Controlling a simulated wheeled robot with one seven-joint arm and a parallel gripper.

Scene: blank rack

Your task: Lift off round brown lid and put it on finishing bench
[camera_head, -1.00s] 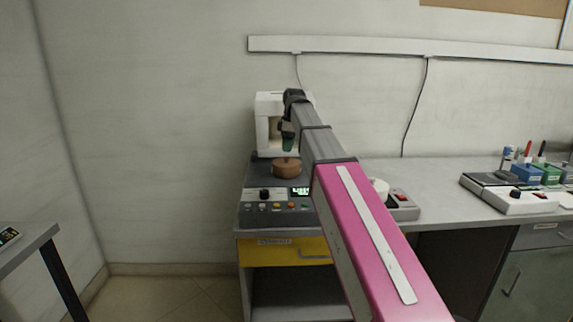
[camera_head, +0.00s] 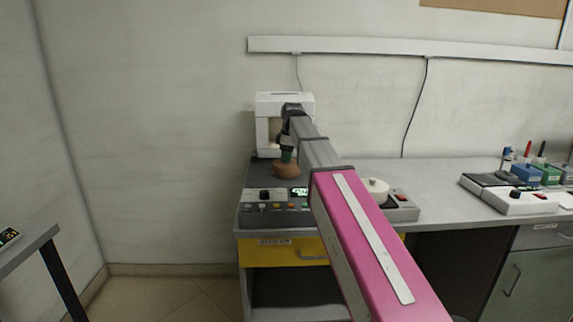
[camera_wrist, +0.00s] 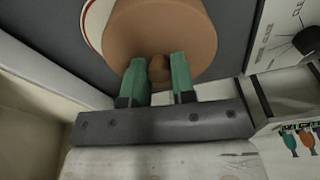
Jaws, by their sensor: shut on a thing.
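The round brown lid (camera_head: 286,171) sits on the dark top of the control unit (camera_head: 262,178) at the left end of the bench. In the wrist view the lid (camera_wrist: 190,30) fills the upper middle, with a small brown knob (camera_wrist: 159,69) on it. My gripper (camera_head: 287,157) is directly above the lid, its green fingers down at the knob. In the wrist view my gripper (camera_wrist: 160,72) has a finger on each side of the knob and is shut on it. A pale rim with a red line shows beside the lid at its upper left. Which surface is the finishing bench is unclear.
A white machine (camera_head: 268,102) stands just behind the lid. A grey side table (camera_head: 28,252) is at the far left. The bench middle (camera_head: 440,180) is clear.

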